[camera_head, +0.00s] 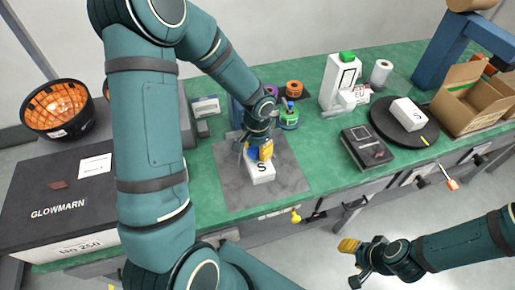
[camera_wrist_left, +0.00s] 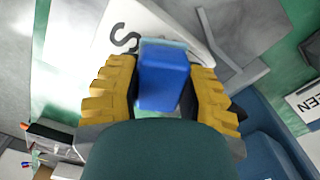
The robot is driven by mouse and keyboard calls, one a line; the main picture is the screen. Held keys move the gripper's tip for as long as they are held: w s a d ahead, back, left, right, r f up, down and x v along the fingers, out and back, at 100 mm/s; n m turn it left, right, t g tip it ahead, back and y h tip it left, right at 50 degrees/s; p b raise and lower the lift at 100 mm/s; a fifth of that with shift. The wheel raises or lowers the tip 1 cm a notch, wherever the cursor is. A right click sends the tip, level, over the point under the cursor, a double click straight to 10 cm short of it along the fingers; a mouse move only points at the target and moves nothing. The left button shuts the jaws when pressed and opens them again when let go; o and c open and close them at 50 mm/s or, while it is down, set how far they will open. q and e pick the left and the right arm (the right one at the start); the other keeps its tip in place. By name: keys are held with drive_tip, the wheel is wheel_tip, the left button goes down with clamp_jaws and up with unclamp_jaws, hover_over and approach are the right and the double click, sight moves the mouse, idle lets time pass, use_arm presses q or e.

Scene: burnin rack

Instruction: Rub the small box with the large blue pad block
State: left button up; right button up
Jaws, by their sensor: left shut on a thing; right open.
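A small white box marked "S" (camera_head: 262,172) lies on the grey mat (camera_head: 232,192) on the green bench. My left gripper (camera_head: 259,151) is just above and behind it, pointing down. In the left wrist view, my left gripper (camera_wrist_left: 163,85) is shut on the large blue pad block (camera_wrist_left: 163,78), its yellow fingers on both sides. The pad's far end overlaps the white box (camera_wrist_left: 130,30) there; whether they touch is hard to tell. My right gripper (camera_head: 352,262) is open and empty in front of the bench, low at the right.
A second white "S" box (camera_head: 409,114) sits on a black round plate (camera_head: 427,133). A black flat device (camera_head: 367,147), a white bottle (camera_head: 337,80) and an open cardboard box (camera_head: 468,100) stand at right. A large GLOWMARN box (camera_head: 62,212) fills the left.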

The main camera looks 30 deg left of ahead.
use_arm(q)
drive_tip(key=shift+f+b, duration=0.55)
drive_tip(key=shift+f, duration=0.1)
drive_tip(key=shift+w+a+r+p, duration=0.15)
drive_tip(key=shift+w+a+p, duration=0.4)
drive_tip(key=shift+w+a, duration=0.75)
drive_tip(key=shift+a, duration=0.25)
drive_tip(key=shift+f, duration=0.2)
drive_tip(key=shift+s+d, duration=0.2)
drive_tip(key=shift+d, duration=0.1)
drive_tip(key=shift+o, duration=0.2)
drive_tip(key=shift+s+d+f+b, duration=0.2)
drive_tip(key=shift+s+d+b, duration=0.75)
drive_tip(key=shift+d, duration=0.1)
drive_tip(key=shift+s+d, duration=0.25)
drive_tip(key=shift+c, duration=0.5)
